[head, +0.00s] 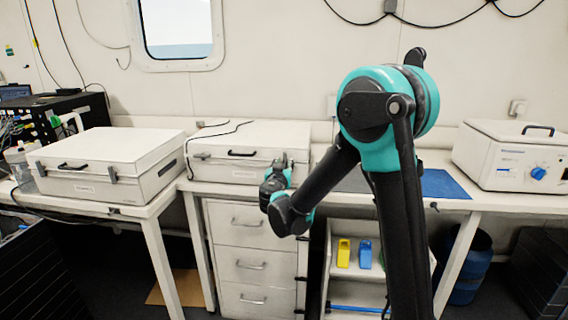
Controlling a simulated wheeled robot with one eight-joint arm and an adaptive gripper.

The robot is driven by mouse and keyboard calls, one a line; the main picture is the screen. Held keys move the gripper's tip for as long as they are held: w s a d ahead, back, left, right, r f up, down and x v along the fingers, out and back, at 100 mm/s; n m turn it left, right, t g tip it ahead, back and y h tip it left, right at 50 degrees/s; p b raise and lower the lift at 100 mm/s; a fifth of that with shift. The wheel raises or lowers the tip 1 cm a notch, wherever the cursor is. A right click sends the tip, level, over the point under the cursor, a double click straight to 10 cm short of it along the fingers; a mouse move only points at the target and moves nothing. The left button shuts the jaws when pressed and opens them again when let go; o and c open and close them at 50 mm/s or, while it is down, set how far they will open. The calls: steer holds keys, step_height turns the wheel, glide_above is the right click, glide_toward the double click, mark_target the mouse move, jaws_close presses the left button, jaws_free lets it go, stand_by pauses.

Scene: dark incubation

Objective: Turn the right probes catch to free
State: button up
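Two white cases with black handles stand on the bench, the left case (108,150) and the middle case (240,140). Their front labels are too small to read, so I cannot tell which is the probes case. The left case has a left catch (41,168) and a right catch (113,175) on its front. The middle case shows a left catch (202,156); its right catch area is behind my gripper (281,164). My gripper is in front of the right part of that case. Contact and finger opening are too small to tell.
A blue mat (443,184) lies on the bench behind my arm. A white box with a blue knob (497,158) stands at the right. Drawers (250,264) and a shelf with yellow (344,252) and blue (365,254) items are below. Cables lie on the middle case.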

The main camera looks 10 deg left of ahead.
steer(key=shift+w, duration=0.6)
jaws_close()
